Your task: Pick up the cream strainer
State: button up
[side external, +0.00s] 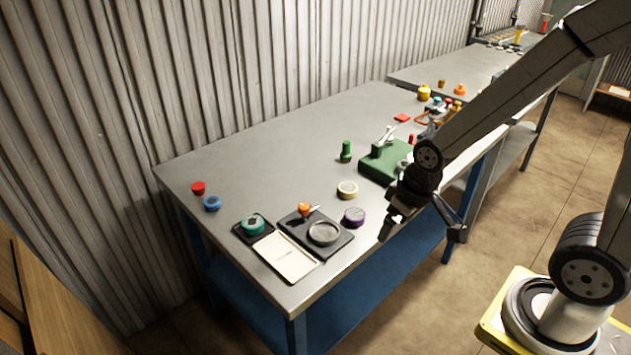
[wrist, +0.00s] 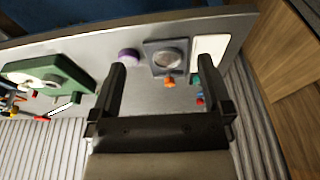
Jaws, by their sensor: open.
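A round cream piece with a darker top (side external: 347,189), which looks like the cream strainer, sits on the grey bench between the green block and the purple disc. I cannot make out any mesh. It is not visible in the wrist view, perhaps behind a finger.
A purple disc (side external: 354,216) lies close to the cream piece. A green block (side external: 378,169) with a fitting stands behind. The bench's middle (side external: 270,155) is clear; a corrugated wall backs it.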

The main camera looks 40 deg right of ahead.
jog(key=m+t+y, duration=0.6)
jog(key=m+y, duration=0.4)
jog(key=m, duration=1.6)
send_over(348, 191)
jog(key=s+d, duration=0.1)
jog(key=d, duration=0.3)
notch_tip(348, 191, down, 8)
jog(key=shift+s+d+r, duration=0.1)
jog(key=shift+d+r, duration=0.05)
jog(key=shift+r, duration=0.05)
jog(key=shift+f, duration=0.1)
jog(key=shift+f, duration=1.65)
jog(key=shift+f, duration=0.15)
